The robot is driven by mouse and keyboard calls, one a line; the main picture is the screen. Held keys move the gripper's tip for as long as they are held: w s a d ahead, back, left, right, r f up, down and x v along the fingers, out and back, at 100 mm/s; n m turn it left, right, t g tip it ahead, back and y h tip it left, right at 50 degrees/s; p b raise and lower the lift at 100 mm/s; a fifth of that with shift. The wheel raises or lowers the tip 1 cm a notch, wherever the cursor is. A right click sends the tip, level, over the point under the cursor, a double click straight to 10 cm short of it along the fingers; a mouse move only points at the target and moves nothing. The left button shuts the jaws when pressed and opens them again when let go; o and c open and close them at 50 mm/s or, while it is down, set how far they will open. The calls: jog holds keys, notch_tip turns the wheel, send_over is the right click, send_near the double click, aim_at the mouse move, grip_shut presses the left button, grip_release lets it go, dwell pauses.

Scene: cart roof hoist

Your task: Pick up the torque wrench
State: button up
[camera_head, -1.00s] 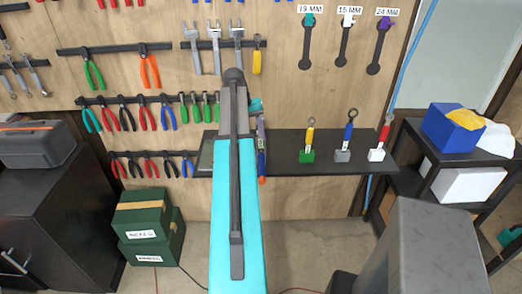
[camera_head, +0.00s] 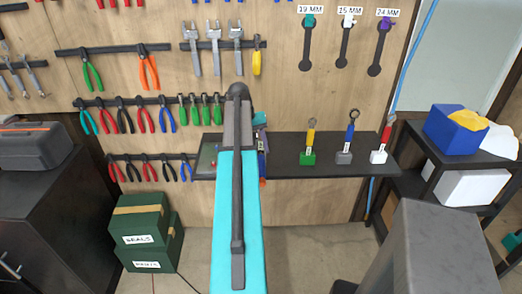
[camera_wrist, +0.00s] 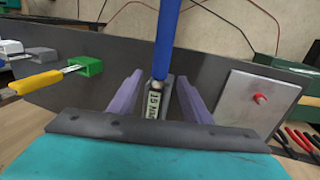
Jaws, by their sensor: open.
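A blue-handled tool (camera_wrist: 167,40) with a "15 MM" label stands between my gripper's two purple fingers in the wrist view. It may be the torque wrench; its upper end is out of that view. My gripper (camera_wrist: 160,88) is open, with one finger on each side of the tool and a visible gap around its labelled lower part. In the head view my gripper (camera_head: 262,141) is over the left part of the dark shelf (camera_head: 285,166), mostly hidden behind my arm.
A green block with a yellow-handled tool (camera_head: 309,142), a grey block with a blue-handled tool (camera_head: 347,138) and a white block with a red-handled tool (camera_head: 381,143) stand to the right. A metal plate with a red button (camera_wrist: 256,103) is beside my gripper. The tool wall is behind.

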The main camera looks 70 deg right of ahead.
aim_at(260, 155)
jog(key=shift+b+x, duration=1.85)
jog(key=shift+x, duration=0.8)
jog(key=shift+w+r, duration=0.1)
grip_shut()
